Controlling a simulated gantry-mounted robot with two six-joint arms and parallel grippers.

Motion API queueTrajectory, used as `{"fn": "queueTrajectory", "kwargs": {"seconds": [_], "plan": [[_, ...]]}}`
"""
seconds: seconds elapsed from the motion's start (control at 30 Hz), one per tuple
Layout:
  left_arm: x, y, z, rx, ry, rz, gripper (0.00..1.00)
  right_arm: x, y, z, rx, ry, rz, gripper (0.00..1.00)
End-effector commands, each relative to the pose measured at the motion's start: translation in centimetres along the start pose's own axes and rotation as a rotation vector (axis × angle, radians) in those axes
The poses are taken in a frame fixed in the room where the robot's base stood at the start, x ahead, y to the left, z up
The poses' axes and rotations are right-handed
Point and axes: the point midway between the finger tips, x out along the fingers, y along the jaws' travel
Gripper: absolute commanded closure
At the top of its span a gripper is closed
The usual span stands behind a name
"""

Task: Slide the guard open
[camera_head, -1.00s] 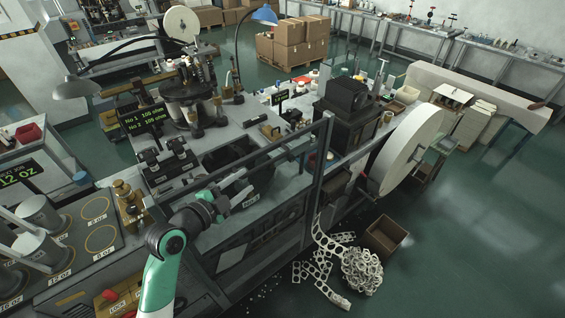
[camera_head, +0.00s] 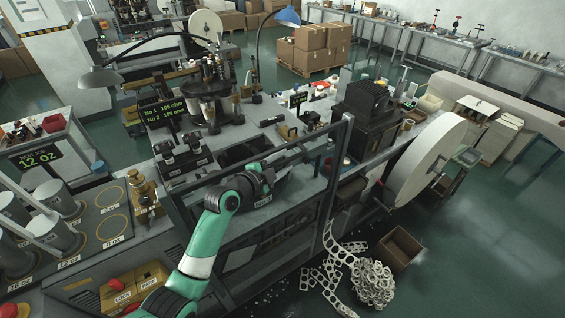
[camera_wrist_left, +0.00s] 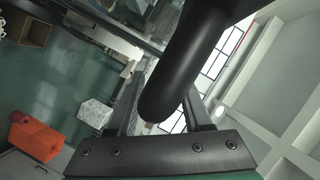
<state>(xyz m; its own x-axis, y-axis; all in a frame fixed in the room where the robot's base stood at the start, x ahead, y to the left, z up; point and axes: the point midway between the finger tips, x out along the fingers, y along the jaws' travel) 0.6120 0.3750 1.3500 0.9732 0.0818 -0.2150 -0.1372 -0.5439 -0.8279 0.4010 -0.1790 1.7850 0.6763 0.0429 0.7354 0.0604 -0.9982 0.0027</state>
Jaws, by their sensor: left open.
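The guard is a dark-framed panel along the front of the machine; its frame post (camera_head: 327,185) and top rail show in the head view. My left gripper (camera_head: 266,174) is at the guard, below its top rail, with its arm coming in from the lower left. In the left wrist view the two fingers of the left gripper (camera_wrist_left: 160,108) stand apart. A thick black rounded bar (camera_wrist_left: 187,55) lies between and in front of them, apparently the guard's handle. Whether the fingers touch it I cannot tell. My right gripper is not in view.
A large white paper roll (camera_head: 425,160) stands right of the guard. A cardboard box (camera_head: 398,248) and a heap of white punched scrap (camera_head: 372,284) lie on the floor. A control panel with LOCK and PARK labels (camera_head: 122,298) is at the lower left. Black cylinders (camera_head: 190,145) stand behind the guard.

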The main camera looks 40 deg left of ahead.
Motion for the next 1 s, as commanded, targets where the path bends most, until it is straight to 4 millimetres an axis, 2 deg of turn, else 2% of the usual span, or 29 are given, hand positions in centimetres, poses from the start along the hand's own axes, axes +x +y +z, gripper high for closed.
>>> {"fn": "queueTrajectory", "kwargs": {"seconds": [0.13, 0.4, 1.0], "plan": [[-0.02, 0.00, -0.01, 0.000, 0.000, 0.000, 0.50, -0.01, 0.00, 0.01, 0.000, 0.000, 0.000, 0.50], [-0.03, 0.01, -0.01, 0.000, 0.000, 0.000, 0.99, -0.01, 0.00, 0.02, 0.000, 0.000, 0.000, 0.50], [-0.05, 0.00, -0.01, -0.001, 0.000, 0.000, 1.00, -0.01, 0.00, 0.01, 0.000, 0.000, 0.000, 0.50]]}}
